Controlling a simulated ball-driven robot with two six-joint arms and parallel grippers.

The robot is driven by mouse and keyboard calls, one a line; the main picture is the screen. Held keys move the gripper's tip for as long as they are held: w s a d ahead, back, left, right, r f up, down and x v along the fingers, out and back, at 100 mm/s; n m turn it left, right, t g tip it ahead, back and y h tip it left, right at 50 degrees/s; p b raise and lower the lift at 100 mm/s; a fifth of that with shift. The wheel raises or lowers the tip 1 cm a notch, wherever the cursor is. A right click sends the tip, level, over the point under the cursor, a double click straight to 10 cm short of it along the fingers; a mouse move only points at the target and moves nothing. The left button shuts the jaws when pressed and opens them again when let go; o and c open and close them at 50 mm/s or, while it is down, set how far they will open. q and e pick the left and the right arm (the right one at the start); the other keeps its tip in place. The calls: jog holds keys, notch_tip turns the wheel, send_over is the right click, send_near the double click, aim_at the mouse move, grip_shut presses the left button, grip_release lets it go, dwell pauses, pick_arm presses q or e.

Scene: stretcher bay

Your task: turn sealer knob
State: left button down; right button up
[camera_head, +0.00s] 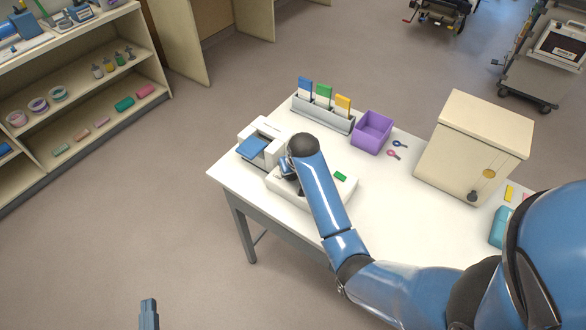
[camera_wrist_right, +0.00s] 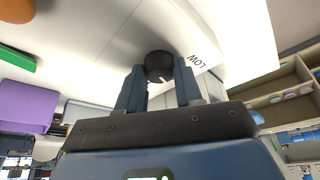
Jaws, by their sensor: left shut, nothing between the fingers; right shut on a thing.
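The white sealer (camera_head: 346,188) stands on the table, partly covered by my right arm in the head view. A green piece shows on its top. In the right wrist view, the dark round knob (camera_wrist_right: 158,62) sticks out of the sealer's white face (camera_wrist_right: 226,30), beside the printed word LOW. A small white mark shows on the knob. My right gripper (camera_wrist_right: 159,76) is shut on the knob, one finger on each side. In the head view the knob is hidden by my right gripper and arm. My left gripper (camera_head: 148,314) is shut and empty, low over the floor, away from the table.
A white device with a blue top (camera_head: 254,147) stands left of the sealer. Behind are a grey rack of coloured cards (camera_head: 322,113) and a purple bin (camera_head: 372,132). A cream cabinet (camera_head: 470,140) stands right. Shelves (camera_head: 90,80) line the left; floor between is clear.

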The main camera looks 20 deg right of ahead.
dwell(0.3)
jog(key=o, duration=1)
jog(key=b+v, duration=0.1)
jog(key=v, duration=0.9)
jog(key=shift+r, duration=0.4)
jog(key=shift+s+a, duration=0.1)
